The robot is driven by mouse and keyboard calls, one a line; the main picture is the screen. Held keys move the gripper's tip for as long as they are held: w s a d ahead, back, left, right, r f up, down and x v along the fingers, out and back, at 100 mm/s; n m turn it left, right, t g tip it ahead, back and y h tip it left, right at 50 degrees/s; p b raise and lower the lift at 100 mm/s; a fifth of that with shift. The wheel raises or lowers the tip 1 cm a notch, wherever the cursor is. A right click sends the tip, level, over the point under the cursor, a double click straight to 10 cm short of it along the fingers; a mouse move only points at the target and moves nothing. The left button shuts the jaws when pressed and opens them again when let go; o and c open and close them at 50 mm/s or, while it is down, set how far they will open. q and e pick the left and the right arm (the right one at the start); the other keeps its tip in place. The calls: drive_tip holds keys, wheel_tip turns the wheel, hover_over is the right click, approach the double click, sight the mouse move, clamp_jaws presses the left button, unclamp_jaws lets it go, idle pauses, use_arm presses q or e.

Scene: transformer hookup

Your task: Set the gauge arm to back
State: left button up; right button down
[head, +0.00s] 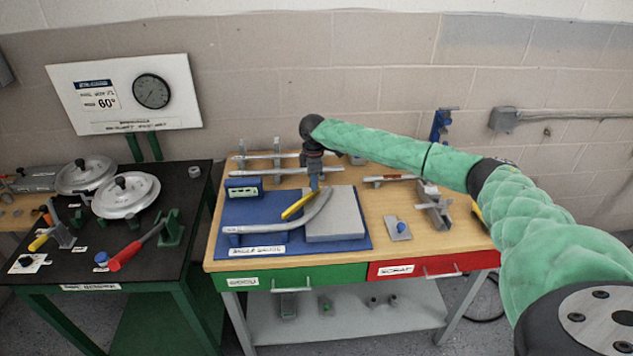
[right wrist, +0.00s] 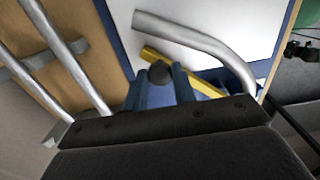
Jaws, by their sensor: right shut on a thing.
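The gauge arm is a yellow bar (head: 297,207) with a dark round knob (right wrist: 160,73), on the blue gauge board (head: 285,250) on the wooden bench. In the head view the bar slants from lower left up to my right gripper (head: 314,187). My right gripper comes down from above and is shut on the gauge arm at its knob; the fingers (right wrist: 165,88) flank the knob in the right wrist view. The yellow bar (right wrist: 205,82) also shows there, running behind the fingers, which hide part of it. My left gripper is in neither view.
A bent grey tube (head: 275,228) lies beside the yellow bar, with a light grey plate (head: 340,228) to its right. A blue display box (head: 243,188) stands to the left. Long straight tubes (head: 265,172) lie on holders behind. A black table (head: 90,258) with silver discs stands left.

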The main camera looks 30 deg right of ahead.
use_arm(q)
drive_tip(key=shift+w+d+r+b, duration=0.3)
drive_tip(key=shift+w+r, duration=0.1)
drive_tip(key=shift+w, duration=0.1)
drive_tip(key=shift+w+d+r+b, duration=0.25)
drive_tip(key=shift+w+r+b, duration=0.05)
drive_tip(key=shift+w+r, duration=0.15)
use_arm(e)
drive_tip(key=w+a+n, duration=0.7)
drive_tip(key=n, duration=0.1)
drive_tip(key=shift+w+n, duration=0.2)
drive_tip(key=shift+n, duration=0.1)
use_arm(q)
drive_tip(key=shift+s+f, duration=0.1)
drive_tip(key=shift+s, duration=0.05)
use_arm(e)
drive_tip(key=c, duration=1.1)
unclamp_jaws()
drive_tip(key=shift+c, duration=0.2)
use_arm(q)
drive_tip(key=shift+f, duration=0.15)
use_arm(e)
drive_tip(key=shift+r, duration=0.15)
